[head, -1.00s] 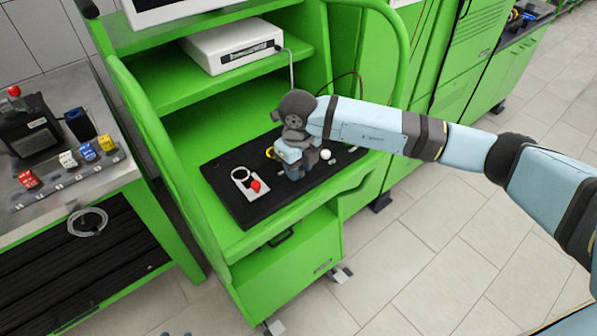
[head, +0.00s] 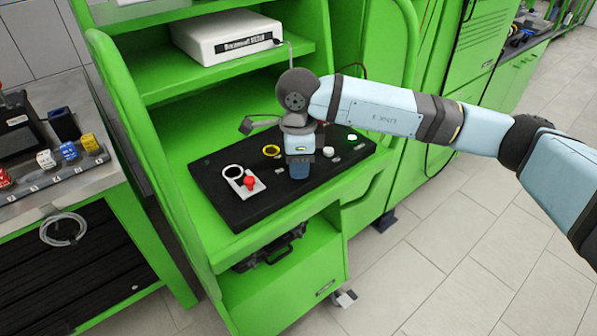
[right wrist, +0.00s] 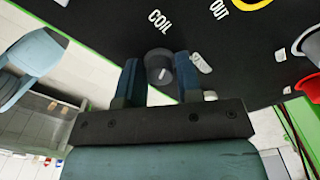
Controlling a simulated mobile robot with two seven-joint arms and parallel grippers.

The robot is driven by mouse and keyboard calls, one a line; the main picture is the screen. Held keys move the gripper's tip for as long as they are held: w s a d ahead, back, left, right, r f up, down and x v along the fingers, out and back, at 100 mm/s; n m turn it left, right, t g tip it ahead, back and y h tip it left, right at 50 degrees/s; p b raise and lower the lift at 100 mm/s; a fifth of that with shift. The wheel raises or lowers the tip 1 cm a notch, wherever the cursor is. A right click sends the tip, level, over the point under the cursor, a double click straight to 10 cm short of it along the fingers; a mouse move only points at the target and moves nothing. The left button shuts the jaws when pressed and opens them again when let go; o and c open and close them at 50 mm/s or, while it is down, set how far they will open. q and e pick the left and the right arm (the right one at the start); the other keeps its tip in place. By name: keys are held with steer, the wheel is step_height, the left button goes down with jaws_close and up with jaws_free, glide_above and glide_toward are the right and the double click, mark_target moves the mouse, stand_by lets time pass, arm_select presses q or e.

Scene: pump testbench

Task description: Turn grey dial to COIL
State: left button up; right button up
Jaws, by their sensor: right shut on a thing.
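My right gripper (head: 300,173) points down at the black control panel (head: 235,212), and its fingers hide the dial in the head view. In the right wrist view the grey dial (right wrist: 159,67) sits between the two blue fingers of my right gripper (right wrist: 160,76), which is shut on it. The dial has a short light mark on its face. The white COIL label (right wrist: 159,21) is on the black panel just beyond the dial. Another small white label (right wrist: 200,63) lies right of the fingers, too small to read. My left gripper is not in view.
The panel also carries a red button (head: 249,182), a yellow ring (head: 271,151), a white round knob (head: 328,151) and a lit green lamp (head: 352,137). A white box (head: 225,38) stands on the green shelf above. A side bench (head: 75,185) is at left.

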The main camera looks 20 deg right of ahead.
steer(key=shift+f+n+b, duration=0.1)
steer(key=shift+n+b, duration=0.4)
arm_select(q)
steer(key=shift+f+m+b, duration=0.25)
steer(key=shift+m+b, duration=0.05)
steer(key=shift+b, duration=0.05)
arm_select(e)
steer(key=shift+n, duration=0.5)
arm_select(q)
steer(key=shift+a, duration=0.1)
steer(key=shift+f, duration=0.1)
arm_select(e)
steer(key=o, duration=0.9)
steer(key=shift+o, duration=0.2)
step_height(320, 180, up, 14)
